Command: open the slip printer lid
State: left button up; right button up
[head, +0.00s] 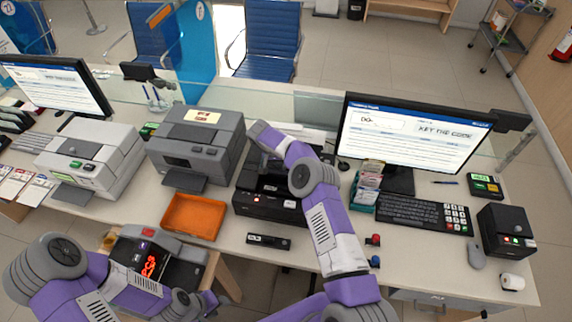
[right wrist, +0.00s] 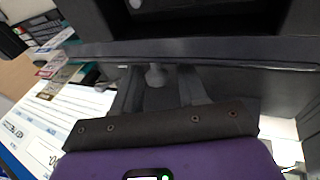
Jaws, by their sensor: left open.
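The slip printer appears to be the black unit (head: 262,206) with small lit indicators on its front, in the middle of the counter in the head view. My right arm reaches over it, so its top and lid are largely hidden. In the right wrist view a dark slab edge (right wrist: 230,52), probably the lid, crosses above my right gripper (right wrist: 158,80). The two fingers stand apart at this edge with a small grey knob between them; I cannot tell whether they touch it. My left gripper (head: 205,302) is open, low at the bottom of the head view, away from the printer.
An orange tray (head: 193,217) and a large grey machine (head: 196,143) stand left of the printer. A leaflet holder (head: 366,190), monitor (head: 412,135) and keyboard (head: 422,214) stand right. A small black device (head: 268,241) lies in front. A red-display device (head: 150,262) sits near my left arm.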

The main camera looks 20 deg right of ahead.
aim_at(278, 174)
jog(key=v, duration=0.7)
jog(key=shift+r+b, duration=0.25)
jog(key=shift+b, duration=0.1)
jog(key=shift+a, duration=0.15)
